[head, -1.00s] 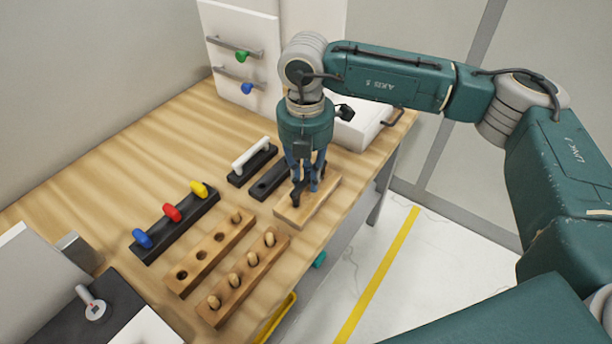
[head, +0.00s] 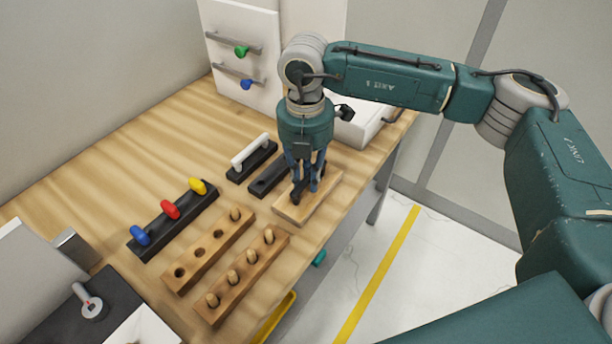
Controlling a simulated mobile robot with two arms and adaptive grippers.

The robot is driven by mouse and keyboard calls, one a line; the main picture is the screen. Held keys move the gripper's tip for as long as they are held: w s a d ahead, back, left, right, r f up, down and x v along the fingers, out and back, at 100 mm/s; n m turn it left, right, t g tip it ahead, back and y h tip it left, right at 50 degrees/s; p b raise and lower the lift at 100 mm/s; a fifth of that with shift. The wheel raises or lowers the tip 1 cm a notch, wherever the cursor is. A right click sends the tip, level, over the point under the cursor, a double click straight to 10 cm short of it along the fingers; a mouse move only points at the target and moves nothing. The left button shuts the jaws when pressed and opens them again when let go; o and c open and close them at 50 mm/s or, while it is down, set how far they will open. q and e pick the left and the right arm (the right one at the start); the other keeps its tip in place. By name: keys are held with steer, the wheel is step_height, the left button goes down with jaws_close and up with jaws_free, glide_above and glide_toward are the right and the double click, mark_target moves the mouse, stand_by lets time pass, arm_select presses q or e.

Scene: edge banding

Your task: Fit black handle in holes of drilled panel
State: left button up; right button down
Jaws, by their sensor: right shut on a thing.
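My right gripper (head: 306,185) points down over the small light wooden panel (head: 321,200) near the table's right edge. It is shut on the black handle (head: 296,194), which shows as a dark piece between and beside the fingers, at the panel's top. The fingers cover most of the handle and the panel's holes, so I cannot tell whether the handle's ends sit in them. My left gripper is not in view.
A black holder (head: 268,178) and a white handle on a black base (head: 250,158) lie left of the gripper. Nearer are a rack with blue, red and yellow knobs (head: 170,209), and two wooden blocks, one with several dowels (head: 232,282). A white drawer front (head: 245,60) stands behind.

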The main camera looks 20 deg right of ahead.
steer(key=c, duration=1.5)
jaws_free()
steer(key=shift+r+p, duration=1.25)
steer(key=shift+r, duration=1.25)
